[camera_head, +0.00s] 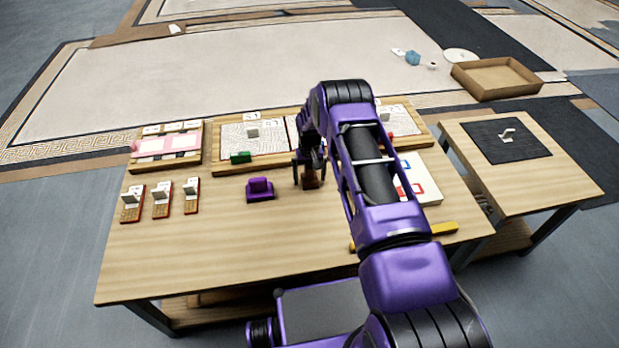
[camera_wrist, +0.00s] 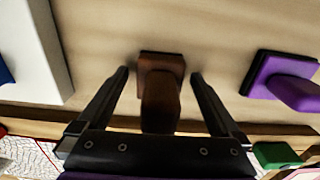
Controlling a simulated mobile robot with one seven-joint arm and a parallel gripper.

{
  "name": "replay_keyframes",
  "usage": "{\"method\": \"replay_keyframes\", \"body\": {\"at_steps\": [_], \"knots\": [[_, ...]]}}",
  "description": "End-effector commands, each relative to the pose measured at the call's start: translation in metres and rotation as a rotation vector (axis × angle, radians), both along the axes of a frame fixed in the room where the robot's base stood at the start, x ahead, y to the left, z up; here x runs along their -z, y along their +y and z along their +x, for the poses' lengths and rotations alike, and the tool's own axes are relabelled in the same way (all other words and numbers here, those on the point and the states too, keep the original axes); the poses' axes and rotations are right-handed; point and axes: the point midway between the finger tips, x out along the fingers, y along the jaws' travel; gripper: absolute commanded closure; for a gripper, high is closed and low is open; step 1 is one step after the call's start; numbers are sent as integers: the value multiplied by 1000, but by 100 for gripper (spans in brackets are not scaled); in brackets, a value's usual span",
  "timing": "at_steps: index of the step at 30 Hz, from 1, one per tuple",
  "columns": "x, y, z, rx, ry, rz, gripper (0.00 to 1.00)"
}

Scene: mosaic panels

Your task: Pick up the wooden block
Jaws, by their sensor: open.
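The wooden block (camera_wrist: 161,92) is a dark brown piece with a square base and a raised grip. In the wrist view it lies between the two fingers of my gripper (camera_wrist: 160,80), with a small gap on either side. In the head view the block (camera_head: 311,182) stands on the table, right under my gripper (camera_head: 309,172), and is partly hidden by it. My gripper is open around the block and points down at the table.
A purple block (camera_head: 260,189) stands left of the wooden one, and a green block (camera_head: 240,157) is behind it. Wooden-framed panels (camera_head: 222,169) line the table's back. A white board (camera_head: 428,170) lies to the right. The table (camera_head: 200,250) is clear at front left.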

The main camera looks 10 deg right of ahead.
Motion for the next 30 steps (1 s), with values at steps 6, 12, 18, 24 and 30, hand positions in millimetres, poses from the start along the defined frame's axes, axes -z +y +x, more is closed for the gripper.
{"method": "replay_keyframes", "body": {"at_steps": [6,12,18,24,30], "knots": [[3,0,0,0,-1,0,0],[3,0,0,0,-1,0,31],[3,0,0,0,-1,0,67],[2,0,1,0,-2,0,88],[-2,0,2,0,-3,0,88]]}}
